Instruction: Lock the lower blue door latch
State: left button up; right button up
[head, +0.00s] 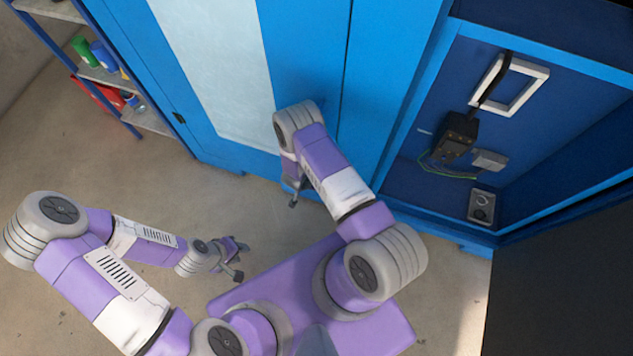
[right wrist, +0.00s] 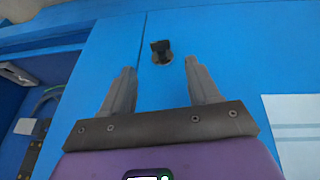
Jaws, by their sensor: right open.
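The blue door (head: 305,50) is closed in the head view, with a pale panel on its left part. In the right wrist view a small black latch (right wrist: 161,51) sits on the blue door face, close beside a vertical seam. My right gripper (right wrist: 159,66) is open and empty, its two fingers pointing toward the door on either side of the latch as seen. I cannot tell whether they touch it. In the head view my right arm mostly hides that gripper and the latch. My left gripper (head: 239,261) is open and empty, low above the floor.
An open blue compartment at right holds a white frame (head: 510,88), a black device (head: 455,135) with a cable and a small grey box (head: 482,205). A shelf (head: 105,75) with bottles stands at far left. The floor (head: 190,190) before the door is clear.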

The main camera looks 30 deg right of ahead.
jog(key=b+x, duration=0.3)
jog(key=x, duration=0.4)
jog(key=shift+w+d+f, duration=0.2)
jog(key=shift+d+f, duration=0.05)
jog(key=shift+f, duration=0.05)
jog(key=c, duration=1)
jog(key=shift+s+d+r+t+p, duration=0.15)
jog(key=shift+t+p, duration=0.15)
jog(key=shift+p, duration=0.2)
jog(key=shift+c, duration=0.2)
jog(key=shift+m+y+p, duration=0.3)
jog(key=shift+y+p, duration=0.1)
jog(key=shift+t, duration=0.3)
